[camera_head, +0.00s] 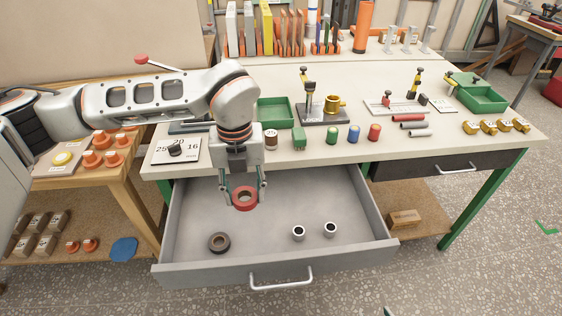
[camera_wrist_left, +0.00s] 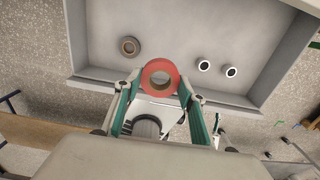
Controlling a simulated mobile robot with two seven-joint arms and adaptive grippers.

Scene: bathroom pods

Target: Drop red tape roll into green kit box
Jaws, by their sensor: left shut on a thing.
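The red tape roll (camera_head: 245,207) is held between the fingers of my left gripper (camera_head: 245,194), above the open grey drawer (camera_head: 185,235). The left wrist view also shows the red roll (camera_wrist_left: 160,66) between the fingertips, its hole facing the camera. I cannot tell which is the kit box. My right gripper is not seen.
Several small coloured cylinders (camera_head: 353,133), a clamp stand (camera_head: 325,108) and brass fittings (camera_head: 488,126) stand on the bench. The drawer's middle is clear.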

